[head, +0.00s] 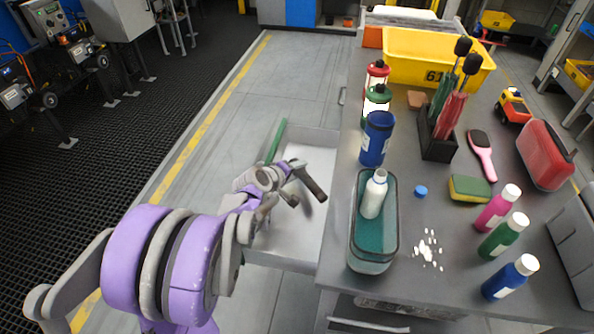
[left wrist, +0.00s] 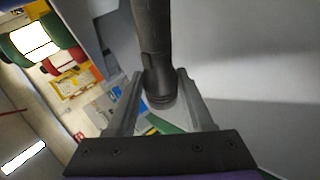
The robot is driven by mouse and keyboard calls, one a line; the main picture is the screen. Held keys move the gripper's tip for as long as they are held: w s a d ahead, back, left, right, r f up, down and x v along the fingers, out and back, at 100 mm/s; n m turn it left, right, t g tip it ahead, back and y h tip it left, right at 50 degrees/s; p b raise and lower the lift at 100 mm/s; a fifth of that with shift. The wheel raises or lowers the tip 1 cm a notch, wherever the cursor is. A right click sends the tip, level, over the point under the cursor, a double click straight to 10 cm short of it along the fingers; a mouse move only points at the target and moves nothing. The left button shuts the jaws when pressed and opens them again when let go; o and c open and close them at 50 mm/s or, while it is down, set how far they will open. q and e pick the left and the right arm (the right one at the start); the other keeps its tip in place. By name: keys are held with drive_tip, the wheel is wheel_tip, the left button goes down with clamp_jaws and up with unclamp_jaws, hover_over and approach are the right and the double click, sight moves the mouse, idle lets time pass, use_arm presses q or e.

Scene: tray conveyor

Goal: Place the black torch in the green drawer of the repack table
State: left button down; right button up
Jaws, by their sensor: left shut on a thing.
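The black torch (head: 313,182) is in my left gripper (head: 292,172), which is shut on it and holds it above the open drawer. In the left wrist view the dark torch (left wrist: 151,45) stands out from between the two fingers (left wrist: 156,88). The pulled-out drawer (head: 325,145) has pale grey walls and a green front edge (head: 277,141); it juts from the left side of the grey repack table (head: 410,305). My arm hides part of the drawer's inside, and the visible floor looks bare. My right gripper is not in view.
On the table near the drawer stand a teal-lined tray (head: 373,247) with a white bottle (head: 374,196), a blue cup (head: 377,140) and red and green bottles. A yellow crate (head: 412,57) stands at the far end. White bits (head: 428,250) lie scattered. The floor left of the drawer is clear.

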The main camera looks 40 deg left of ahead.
use_arm(q)
drive_tip(key=shift+f, duration=0.45)
drive_tip(key=shift+c, duration=1.4)
unclamp_jaws()
